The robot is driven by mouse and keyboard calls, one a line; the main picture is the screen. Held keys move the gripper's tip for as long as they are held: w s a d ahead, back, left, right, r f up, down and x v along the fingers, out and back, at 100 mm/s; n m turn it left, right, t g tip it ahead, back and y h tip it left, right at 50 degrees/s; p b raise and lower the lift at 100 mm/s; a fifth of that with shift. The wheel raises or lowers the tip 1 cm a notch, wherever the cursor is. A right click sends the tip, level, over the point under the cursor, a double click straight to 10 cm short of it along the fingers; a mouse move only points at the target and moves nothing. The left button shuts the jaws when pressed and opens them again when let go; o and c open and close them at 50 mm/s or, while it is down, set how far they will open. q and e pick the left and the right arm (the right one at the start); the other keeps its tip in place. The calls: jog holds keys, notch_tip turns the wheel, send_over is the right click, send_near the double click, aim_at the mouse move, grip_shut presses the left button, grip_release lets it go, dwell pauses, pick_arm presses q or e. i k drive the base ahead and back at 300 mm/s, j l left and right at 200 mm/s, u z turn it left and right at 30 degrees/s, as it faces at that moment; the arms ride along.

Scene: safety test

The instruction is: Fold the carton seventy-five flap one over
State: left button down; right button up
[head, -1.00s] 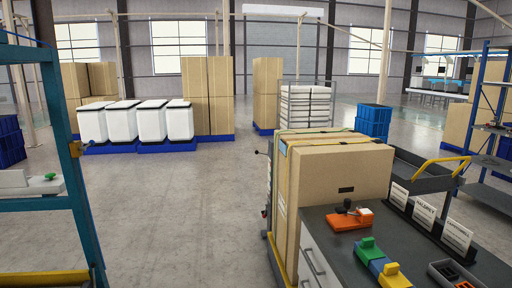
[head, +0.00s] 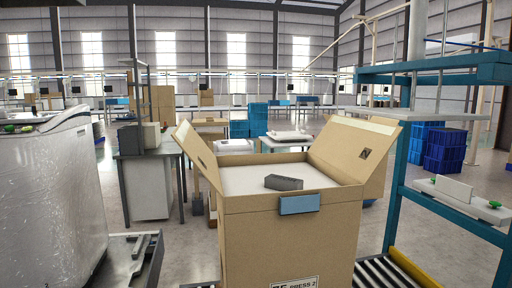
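A large brown carton (head: 290,235) stands upright in the lower middle of the head view with its top open. Its left flap (head: 198,150) stands up and leans outward to the left. Its right flap (head: 352,148) stands up and leans outward to the right. Inside, near the top, is a pale flat surface (head: 255,178) with a small dark grey block (head: 284,182) on it. A blue-grey label or tab (head: 300,204) is at the front top edge. Print shows low on the front face. Neither of my grippers is in view.
A roller conveyor (head: 378,272) with a yellow edge runs beside the carton at the right. A blue rack (head: 398,190) rises there. A wrapped white load (head: 50,200) fills the left. A grey workbench (head: 148,180) and blue crates (head: 444,150) stand behind. Floor shows between them.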

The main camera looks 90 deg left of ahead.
aim_at(184, 134)
jog(key=u, duration=2.1)
